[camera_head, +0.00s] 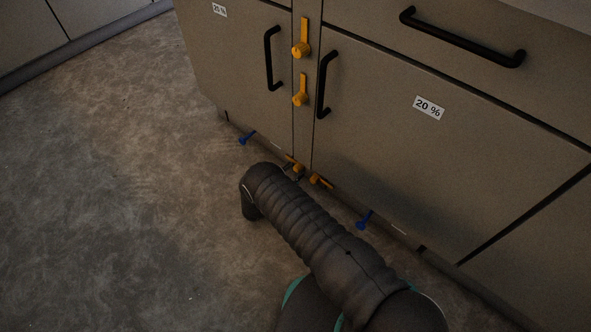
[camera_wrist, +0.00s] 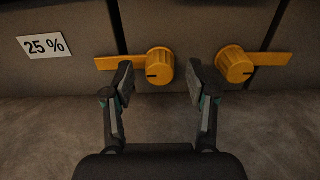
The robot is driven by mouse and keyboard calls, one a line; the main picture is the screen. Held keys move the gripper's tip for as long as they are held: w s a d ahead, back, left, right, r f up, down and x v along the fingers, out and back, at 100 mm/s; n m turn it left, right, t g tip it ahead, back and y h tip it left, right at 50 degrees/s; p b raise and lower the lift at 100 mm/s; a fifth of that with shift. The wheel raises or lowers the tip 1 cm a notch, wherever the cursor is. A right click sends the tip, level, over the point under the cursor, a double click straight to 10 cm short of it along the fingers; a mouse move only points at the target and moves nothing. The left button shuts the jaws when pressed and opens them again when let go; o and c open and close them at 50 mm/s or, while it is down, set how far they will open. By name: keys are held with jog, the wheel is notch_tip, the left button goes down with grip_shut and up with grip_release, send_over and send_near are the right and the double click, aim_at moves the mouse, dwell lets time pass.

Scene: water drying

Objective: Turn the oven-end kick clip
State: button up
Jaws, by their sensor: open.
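Two orange clips with round knobs and flat levers sit low on the cabinet front. In the wrist view, the left orange clip (camera_wrist: 160,66) has its lever pointing left, and the right orange clip (camera_wrist: 235,65) has its lever pointing right. My gripper (camera_wrist: 165,84) is open, with the left clip's knob between and beyond its fingertips. The right clip is just outside the right finger. I cannot tell whether a finger touches either clip. In the head view, my arm partly hides the low orange clips (camera_head: 320,181), and most of my gripper is hidden. No oven is recognisable.
Blue clips stick out along the cabinet base, one left (camera_head: 246,138) and one right (camera_head: 364,220). Two orange latches (camera_head: 300,48) (camera_head: 299,97) sit higher, between black door handles (camera_head: 323,85). A "25 %" label (camera_wrist: 43,46) is at the left. The floor (camera_head: 110,190) is clear.

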jog(key=shift+w+d, duration=0.45)
jog(key=shift+w, duration=0.15)
grip_shut()
